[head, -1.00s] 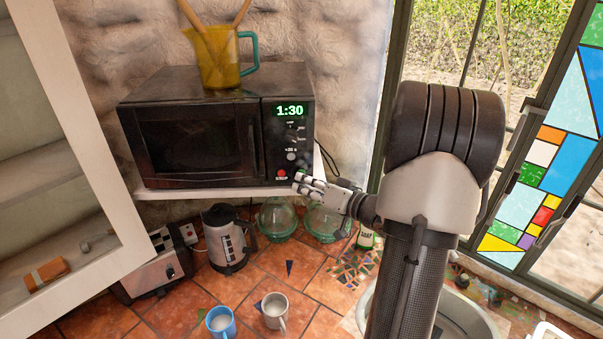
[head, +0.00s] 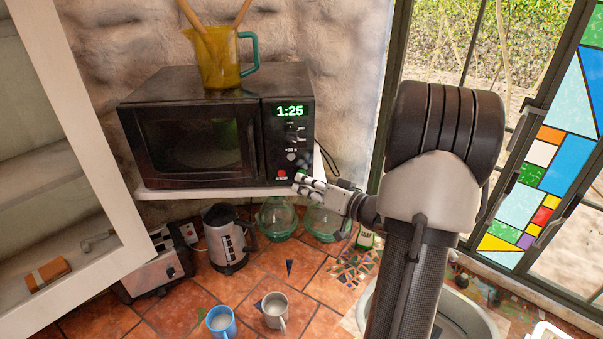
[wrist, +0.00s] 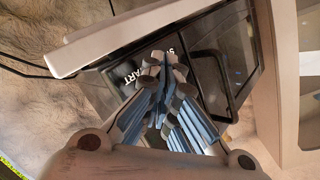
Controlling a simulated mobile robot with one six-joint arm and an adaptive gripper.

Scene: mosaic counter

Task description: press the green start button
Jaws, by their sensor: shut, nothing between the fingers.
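The black microwave (head: 190,138) stands on a white shelf. Its display (head: 290,111) reads 1:25, and a glow shows behind the door glass. The green start button (head: 299,174) is at the lower right of the control panel, partly hidden by my fingertips. A red button (head: 282,174) is to its left. My gripper (head: 303,182) is shut and empty, its tips at the green button; I cannot tell whether they still touch it. In the wrist view my shut fingers (wrist: 163,60) reach the panel over the START lettering, and the button is hidden behind them.
A yellow jug (head: 217,62) with wooden utensils stands on the microwave. Below the shelf (head: 215,192) are a kettle (head: 228,240), a toaster (head: 150,274), green glass vessels (head: 277,220) and two mugs. A window is at the right, an open cabinet at the left.

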